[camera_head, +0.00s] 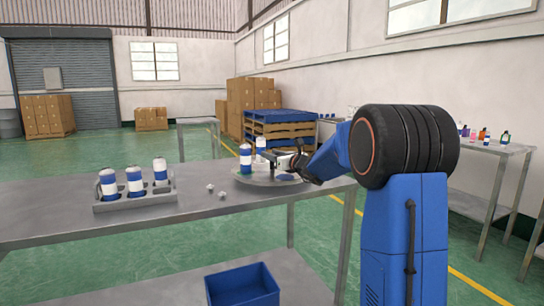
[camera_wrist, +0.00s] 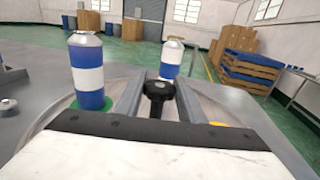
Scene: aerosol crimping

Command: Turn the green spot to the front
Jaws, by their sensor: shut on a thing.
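A round grey turntable (camera_head: 252,181) stands at the right end of the table. It carries two blue-and-white cans, one on the left (camera_wrist: 87,75) and one farther back (camera_wrist: 171,60). The green spot (camera_wrist: 107,104) shows partly at the base of the left can in the wrist view; the can hides the rest. A yellow-orange spot (camera_wrist: 217,124) peeks out at the right, and a blue spot (camera_head: 287,177) shows in the head view. My gripper (camera_wrist: 158,98) is shut on a black knob (camera_wrist: 158,88) rising between its fingers above the turntable.
A grey rack (camera_head: 135,203) with several blue-and-white cans stands to the left on the table. Small grey caps (camera_head: 222,195) lie between the rack and the turntable. A blue bin (camera_head: 241,286) sits on a lower shelf. Stacked pallets (camera_head: 280,130) stand behind.

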